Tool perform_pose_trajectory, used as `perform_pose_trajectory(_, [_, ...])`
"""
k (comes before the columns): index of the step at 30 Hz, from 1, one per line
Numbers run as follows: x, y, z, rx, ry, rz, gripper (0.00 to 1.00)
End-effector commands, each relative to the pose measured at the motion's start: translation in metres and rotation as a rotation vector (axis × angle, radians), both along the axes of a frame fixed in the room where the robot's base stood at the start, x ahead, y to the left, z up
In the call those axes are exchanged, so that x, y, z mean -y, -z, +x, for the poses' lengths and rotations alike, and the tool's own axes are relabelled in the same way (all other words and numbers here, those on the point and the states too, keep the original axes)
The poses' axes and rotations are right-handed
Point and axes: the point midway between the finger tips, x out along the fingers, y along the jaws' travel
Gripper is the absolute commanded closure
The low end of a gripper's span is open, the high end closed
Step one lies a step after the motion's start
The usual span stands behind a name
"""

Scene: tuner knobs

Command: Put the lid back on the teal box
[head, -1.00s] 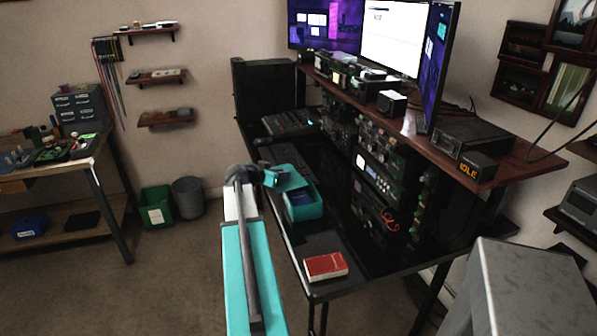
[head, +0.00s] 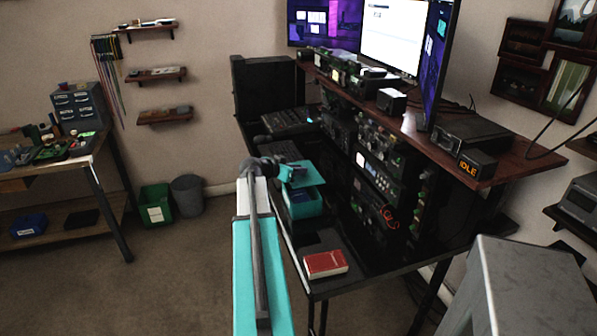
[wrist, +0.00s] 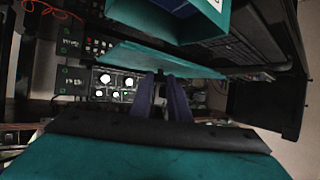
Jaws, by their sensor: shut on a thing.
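The teal box (head: 305,207) stands on the dark desk, open at the top, with something dark blue showing in it. My gripper (wrist: 160,92) is shut on the teal lid (wrist: 150,60), with its two fingers at the lid's edge in the wrist view. In the head view the lid (head: 308,179) is above the box, apart from its rim, with a gap below it. The box also shows at the top of the wrist view (wrist: 165,22). In the head view my wrist hides the fingertips.
A red book (head: 325,264) lies on the desk's front part. A rack of radio gear with knobs (head: 372,175) stands right of the box. A keyboard (head: 285,150) is behind it. A grey stool or cabinet (head: 530,285) is at the lower right.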

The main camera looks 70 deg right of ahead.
Motion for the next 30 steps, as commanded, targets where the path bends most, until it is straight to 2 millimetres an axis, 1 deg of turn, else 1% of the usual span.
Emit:
perform_pose_trajectory(8, [-0.002,0.003,0.002,0.001,0.035,-0.002,1.0])
perform_pose_trajectory(30, [-0.002,0.041,0.002,0.0,0.033,-0.002,1.0])
